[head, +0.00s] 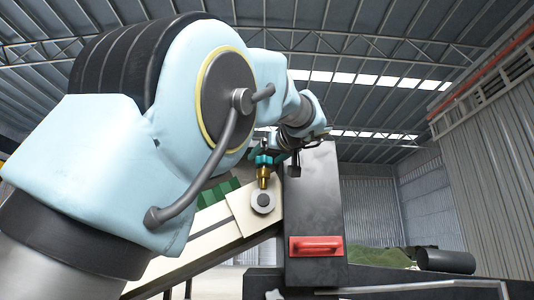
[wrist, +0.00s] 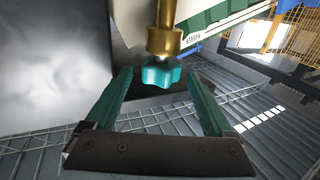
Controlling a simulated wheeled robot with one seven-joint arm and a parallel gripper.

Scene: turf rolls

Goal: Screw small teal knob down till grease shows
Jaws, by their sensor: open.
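The small teal knob (wrist: 161,77) sits on the end of a brass fitting (wrist: 163,38) in the wrist view. In the head view the knob (head: 263,160) is on top of the upright brass fitting (head: 263,177), above a pale mounting plate. My gripper (wrist: 159,73) is open, with one teal-green finger on each side of the knob. A gap shows between the knob and each finger, so it appears untouched. In the head view my gripper is small and partly hidden at the end of my arm, close by the knob.
A dark upright panel (head: 315,205) stands just right of the fitting, with a red handle (head: 316,246) low on it. A pale sloping beam (head: 190,250) runs down to the left. Green slats (head: 218,193) lie behind the fitting. A black cylinder (head: 445,261) is at the right.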

